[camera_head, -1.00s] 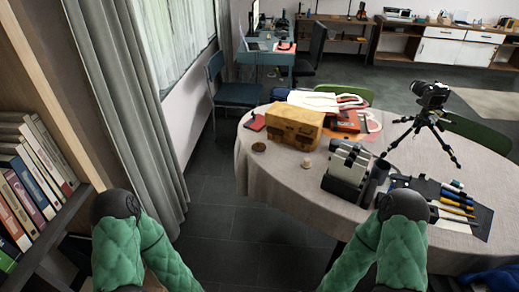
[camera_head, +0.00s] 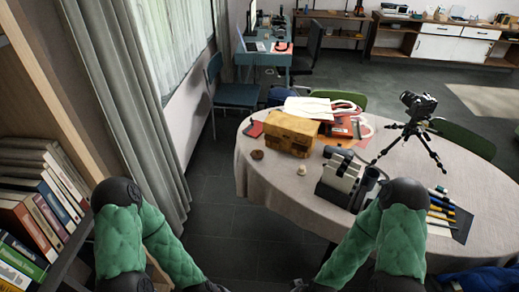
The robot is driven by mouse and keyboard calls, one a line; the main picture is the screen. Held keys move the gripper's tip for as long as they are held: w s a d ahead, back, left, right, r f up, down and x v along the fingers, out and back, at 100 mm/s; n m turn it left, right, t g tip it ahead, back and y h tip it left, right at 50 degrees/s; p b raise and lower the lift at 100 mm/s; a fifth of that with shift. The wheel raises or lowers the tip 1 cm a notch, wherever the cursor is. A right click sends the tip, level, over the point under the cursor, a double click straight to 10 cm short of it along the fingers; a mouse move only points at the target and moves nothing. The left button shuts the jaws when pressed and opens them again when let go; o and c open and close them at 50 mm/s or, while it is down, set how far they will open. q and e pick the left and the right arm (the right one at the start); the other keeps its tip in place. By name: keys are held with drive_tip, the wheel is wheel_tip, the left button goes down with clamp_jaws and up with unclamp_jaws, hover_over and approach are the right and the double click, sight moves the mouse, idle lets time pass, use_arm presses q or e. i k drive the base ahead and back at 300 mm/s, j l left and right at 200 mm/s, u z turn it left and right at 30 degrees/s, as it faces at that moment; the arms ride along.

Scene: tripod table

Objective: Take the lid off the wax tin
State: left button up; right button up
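A small round brown object (camera_head: 257,155), which looks like the wax tin, lies near the left edge of the round table (camera_head: 262,182). It is too small to tell its lid from its body. My two green-sleeved arms reach down to the bottom edge of the head view, below and in front of the table. Only dark wrist parts show at their ends. The fingers of both grippers are out of the picture, and neither arm touches the brown object.
Right of the brown object stand a yellow-brown box (camera_head: 291,133) and a small pale piece (camera_head: 302,170). A grey and black device (camera_head: 341,180), a camera on a tripod (camera_head: 418,104) and several pens (camera_head: 441,209) are further right. A bookshelf (camera_head: 38,195) is close on the left.

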sight(257, 154)
drive_tip(key=i+z, duration=0.1)
drive_tip(key=z, duration=0.3)
drive_tip(key=i+j+z, duration=0.1)
drive_tip(key=z, duration=0.3)
drive_tip(key=i+j+z, duration=0.1)
drive_tip(key=z, duration=0.3)
drive_tip(key=j, duration=0.1)
